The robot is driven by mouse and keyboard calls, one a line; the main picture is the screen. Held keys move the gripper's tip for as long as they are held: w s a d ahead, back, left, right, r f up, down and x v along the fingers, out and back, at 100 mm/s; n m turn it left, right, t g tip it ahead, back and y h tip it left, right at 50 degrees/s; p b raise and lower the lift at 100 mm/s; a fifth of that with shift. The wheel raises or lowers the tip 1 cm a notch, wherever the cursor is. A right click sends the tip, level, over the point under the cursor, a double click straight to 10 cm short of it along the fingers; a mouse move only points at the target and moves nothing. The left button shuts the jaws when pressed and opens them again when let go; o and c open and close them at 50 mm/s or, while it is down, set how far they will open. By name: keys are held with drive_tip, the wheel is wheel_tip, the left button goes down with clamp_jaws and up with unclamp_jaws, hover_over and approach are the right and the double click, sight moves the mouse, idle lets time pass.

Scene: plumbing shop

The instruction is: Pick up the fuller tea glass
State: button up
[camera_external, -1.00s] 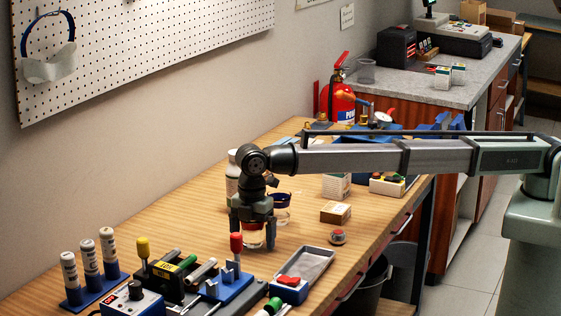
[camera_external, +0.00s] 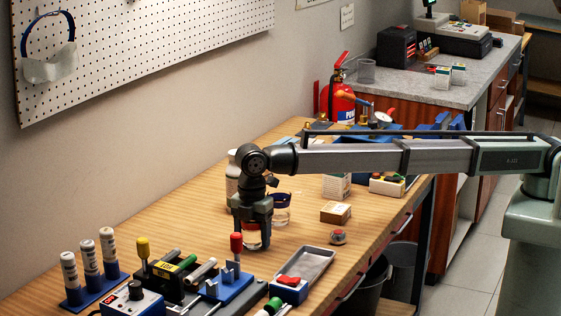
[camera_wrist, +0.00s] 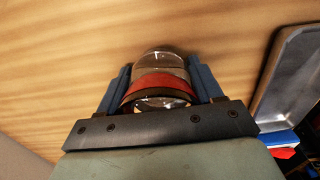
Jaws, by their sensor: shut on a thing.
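A clear glass with a red band (camera_external: 251,240) stands on the wooden workbench between the fingers of my gripper (camera_external: 253,244). My gripper points down and is shut on this glass. In the wrist view the glass (camera_wrist: 159,62) sits between both blue-grey fingers, its red band across the middle; its level is hard to read. A second glass with a dark blue band (camera_external: 281,211) stands just behind and to the right, apart from my gripper. Its level is too small to tell.
A white jar (camera_external: 232,185) is behind my gripper. A small box (camera_external: 336,212) and a round tin (camera_external: 338,237) stand right.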

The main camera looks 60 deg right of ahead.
drive_tip(key=shift+r, duration=0.3)
